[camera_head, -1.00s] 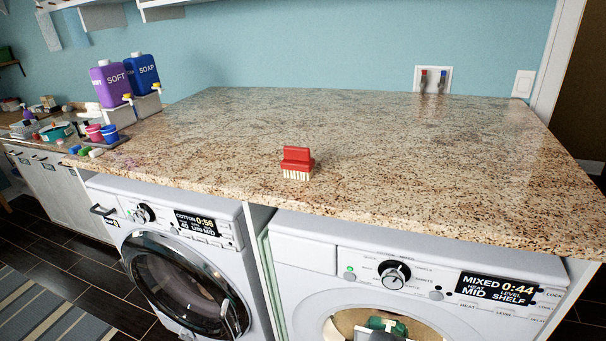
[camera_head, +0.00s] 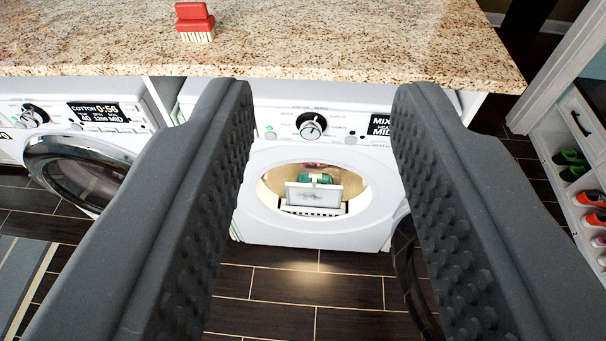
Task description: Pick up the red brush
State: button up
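The red brush (camera_head: 194,19) stands on the speckled stone countertop (camera_head: 330,45), near its front edge, at the top left of the view. It has a red body and handle with pale bristles facing down. My gripper (camera_head: 321,95) is open and empty, its two dark grey padded fingers spread wide. The fingers show in front of the counter's front edge and the washing machine. The brush is beyond the left fingertip and to its left, apart from it.
A washing machine (camera_head: 300,220) with its round door open stands below the counter, holding a green item (camera_head: 315,178). Another machine (camera_head: 70,115) stands at left with a round dark door. Shelves with shoes (camera_head: 590,198) are at right. The counter around the brush is clear.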

aim_at(194, 23)
jog(key=z, duration=0.25)
jog(key=i, duration=1.35)
jog(key=u, duration=0.4)
jog(key=i, duration=0.55)
jog(key=u, duration=0.5)
